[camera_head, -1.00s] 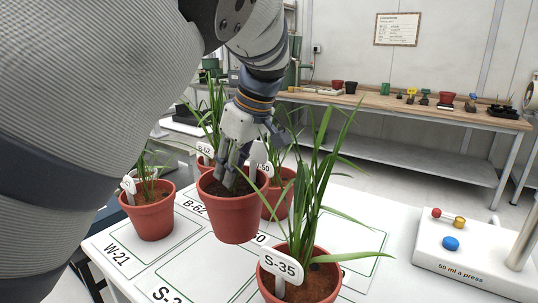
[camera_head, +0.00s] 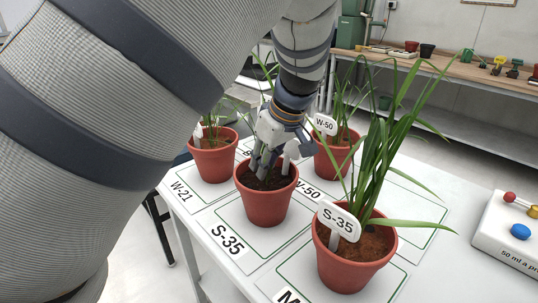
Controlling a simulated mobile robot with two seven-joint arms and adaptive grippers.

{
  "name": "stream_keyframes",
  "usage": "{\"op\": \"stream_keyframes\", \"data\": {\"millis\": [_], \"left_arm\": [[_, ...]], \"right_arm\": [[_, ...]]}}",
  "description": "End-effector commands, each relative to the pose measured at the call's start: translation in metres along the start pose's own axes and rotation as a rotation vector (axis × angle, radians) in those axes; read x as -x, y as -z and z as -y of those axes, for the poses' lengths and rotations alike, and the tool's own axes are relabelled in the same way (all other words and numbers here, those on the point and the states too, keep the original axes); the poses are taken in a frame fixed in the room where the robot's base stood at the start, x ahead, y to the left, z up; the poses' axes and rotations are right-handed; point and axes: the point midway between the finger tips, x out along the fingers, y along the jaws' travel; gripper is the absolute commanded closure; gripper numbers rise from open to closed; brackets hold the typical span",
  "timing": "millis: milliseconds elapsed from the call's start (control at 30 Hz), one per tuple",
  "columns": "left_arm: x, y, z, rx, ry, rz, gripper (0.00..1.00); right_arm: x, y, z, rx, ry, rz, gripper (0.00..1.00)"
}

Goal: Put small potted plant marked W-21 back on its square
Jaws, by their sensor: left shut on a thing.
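My left gripper (camera_head: 268,150) is shut on a small potted plant in a terracotta pot (camera_head: 264,203), gripping inside its rim. The pot is upright over the square lettered S-35 (camera_head: 250,242); I cannot tell whether it touches the board. Its white tag is turned away and unreadable, and my gripper hides most of its plant. The W-21 square (camera_head: 185,194) is to the left. Another potted plant (camera_head: 213,163) appears to stand on it, its tag unreadable and partly hidden by my arm. My right gripper is out of view.
The plant tagged S-35 (camera_head: 347,265) stands close on the right, its long leaves spreading widely. The plant tagged W-50 (camera_head: 333,160) stands behind. A white dispenser base (camera_head: 508,235) is at the right edge. A wooden bench (camera_head: 460,72) is at the back.

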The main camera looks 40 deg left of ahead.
Motion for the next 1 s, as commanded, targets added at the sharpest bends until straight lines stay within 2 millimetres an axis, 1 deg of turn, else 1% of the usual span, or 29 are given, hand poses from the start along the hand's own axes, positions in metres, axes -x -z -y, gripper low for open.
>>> {"op": "stream_keyframes", "data": {"millis": [33,200,233,267,300,567,667,767,900,1000], "left_arm": [[0.003,0.002,-0.001,0.002,-0.006,-0.003,1.00],[0.001,0.001,-0.001,0.002,-0.005,-0.003,1.00],[0.000,0.000,0.000,0.002,-0.002,0.000,0.74],[0.000,0.000,0.000,0.002,-0.002,0.000,0.68],[0.000,0.000,0.000,0.002,-0.002,0.000,0.58],[-0.001,0.000,0.000,0.001,-0.002,0.000,0.58],[0.007,0.001,-0.001,0.001,-0.005,-0.002,0.58],[0.030,0.002,-0.002,0.003,-0.010,-0.002,0.58],[0.071,0.003,-0.001,0.004,-0.011,-0.003,0.58],[0.095,0.003,-0.001,0.004,-0.009,-0.002,0.58]], "right_arm": [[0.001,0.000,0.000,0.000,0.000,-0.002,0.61],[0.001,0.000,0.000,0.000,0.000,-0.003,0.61],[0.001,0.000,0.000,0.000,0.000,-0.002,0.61],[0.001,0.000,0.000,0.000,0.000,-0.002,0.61],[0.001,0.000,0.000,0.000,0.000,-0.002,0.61],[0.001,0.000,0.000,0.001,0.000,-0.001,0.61],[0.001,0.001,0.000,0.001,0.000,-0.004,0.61],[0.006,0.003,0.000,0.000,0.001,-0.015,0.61],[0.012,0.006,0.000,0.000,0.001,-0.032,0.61],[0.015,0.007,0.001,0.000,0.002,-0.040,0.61]]}}
